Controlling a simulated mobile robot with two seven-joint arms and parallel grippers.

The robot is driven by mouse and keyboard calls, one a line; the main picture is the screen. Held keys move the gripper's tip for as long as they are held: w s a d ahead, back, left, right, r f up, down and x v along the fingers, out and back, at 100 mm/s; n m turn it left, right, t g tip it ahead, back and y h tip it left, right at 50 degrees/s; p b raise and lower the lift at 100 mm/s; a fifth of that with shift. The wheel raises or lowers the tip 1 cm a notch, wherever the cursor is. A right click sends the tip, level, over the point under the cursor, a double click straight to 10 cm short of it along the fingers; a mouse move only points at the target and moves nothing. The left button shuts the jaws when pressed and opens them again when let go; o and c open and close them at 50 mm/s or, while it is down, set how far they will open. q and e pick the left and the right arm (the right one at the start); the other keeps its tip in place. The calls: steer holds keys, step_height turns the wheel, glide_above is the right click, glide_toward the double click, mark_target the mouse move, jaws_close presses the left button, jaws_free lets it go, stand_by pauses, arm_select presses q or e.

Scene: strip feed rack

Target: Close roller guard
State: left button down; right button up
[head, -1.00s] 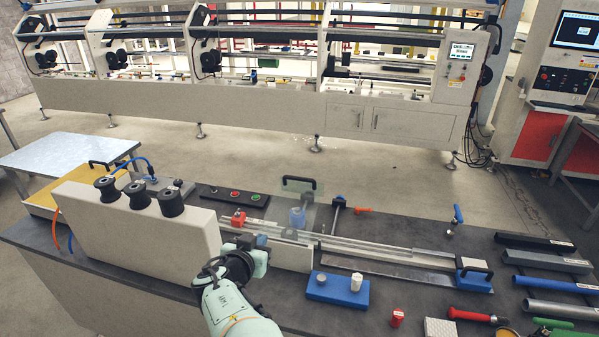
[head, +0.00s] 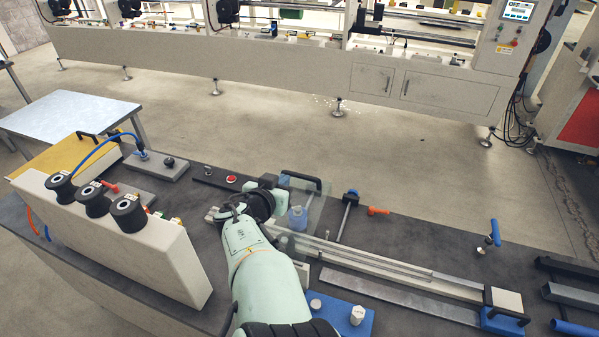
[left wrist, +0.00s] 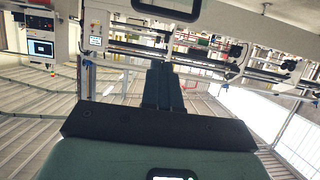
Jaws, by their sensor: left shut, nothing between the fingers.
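The roller guard (head: 316,207) is a clear panel with a black handle (head: 302,181) along its top edge. It stands raised, and a blue roller (head: 297,219) shows through it. My left gripper (head: 270,182) is close to the guard's left side, near the handle; I cannot tell whether it touches. In the left wrist view its fingers (left wrist: 163,84) are together with nothing between them. A dark handle-like loop (left wrist: 166,8) shows at the top of that view. My left forearm hides part of the roller area. My right gripper is not in view.
A pale housing with black spools (head: 127,212) stands at the left. A rail (head: 390,262) runs right to a blue-based end block (head: 503,318). A blue block with knobs (head: 345,318) sits in front. An orange-handled tool (head: 378,211) lies behind the rail.

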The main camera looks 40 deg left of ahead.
mark_target(304, 181)
arm_select(q)
steer(key=x, duration=0.3)
steer(key=f+x, duration=0.1)
steer(key=x, duration=0.6)
steer(key=shift+f, duration=0.55)
steer(key=shift+w+f+b, duration=0.25)
steer(key=shift+f+b, duration=0.05)
steer(key=shift+f, duration=0.2)
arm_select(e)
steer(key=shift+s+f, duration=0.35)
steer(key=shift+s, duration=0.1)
arm_select(q)
steer(key=shift+w+a+f, duration=0.1)
steer(key=shift+w+f, duration=0.05)
steer(key=shift+f, duration=0.2)
steer(key=f+b, duration=0.1)
steer(key=f, duration=0.1)
steer(key=w+f+b, duration=0.1)
steer(key=f, duration=0.1)
steer(key=shift+w+a+f, duration=0.15)
steer(key=shift+a, duration=0.1)
steer(key=shift+w+f, duration=0.1)
steer(key=shift+w, duration=0.05)
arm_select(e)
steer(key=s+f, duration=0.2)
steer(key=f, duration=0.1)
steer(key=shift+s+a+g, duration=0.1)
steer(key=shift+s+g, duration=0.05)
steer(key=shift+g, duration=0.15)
